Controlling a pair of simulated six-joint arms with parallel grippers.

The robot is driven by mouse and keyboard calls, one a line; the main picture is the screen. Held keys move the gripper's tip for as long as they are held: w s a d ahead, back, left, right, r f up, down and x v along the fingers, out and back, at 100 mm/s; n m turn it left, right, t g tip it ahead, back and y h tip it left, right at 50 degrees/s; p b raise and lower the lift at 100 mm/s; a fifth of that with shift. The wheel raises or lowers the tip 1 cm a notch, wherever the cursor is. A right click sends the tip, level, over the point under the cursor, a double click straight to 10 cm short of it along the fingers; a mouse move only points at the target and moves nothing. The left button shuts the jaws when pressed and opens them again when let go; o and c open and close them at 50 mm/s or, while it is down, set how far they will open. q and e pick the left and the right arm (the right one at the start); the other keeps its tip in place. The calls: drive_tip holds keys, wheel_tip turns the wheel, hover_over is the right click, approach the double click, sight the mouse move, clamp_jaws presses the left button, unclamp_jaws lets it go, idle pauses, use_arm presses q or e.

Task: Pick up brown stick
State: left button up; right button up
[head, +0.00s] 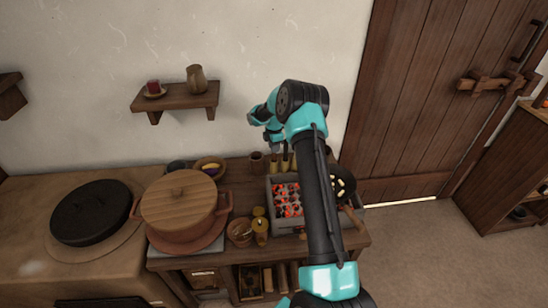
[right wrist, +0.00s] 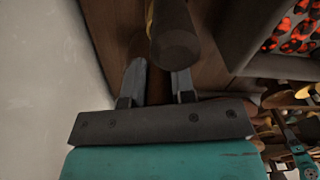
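My right gripper (head: 273,138) is over the back of the counter, near the wall, pointing down. In the right wrist view its two grey fingers (right wrist: 158,82) are apart, with nothing clearly held between them. A dark brown, round-ended piece (right wrist: 174,40) is just beyond the finger tips, nearer the right finger; I cannot tell whether it is the brown stick or whether it touches the finger. In the head view, several short upright brown pieces (head: 285,163) stand below the gripper, partly hidden by my arm. My left gripper is out of view.
A grey brazier (head: 272,191) with glowing coals is just in front of the gripper. A small brown cup (head: 257,163) stands to its left.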

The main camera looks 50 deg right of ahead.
clamp_jaws()
drive_tip(key=shift+r, duration=0.1)
wheel_tip(320, 180, up, 10)
drive_tip(key=shift+f, duration=0.1)
idle(0.4)
drive_tip(key=shift+a, duration=0.1)
idle(0.4)
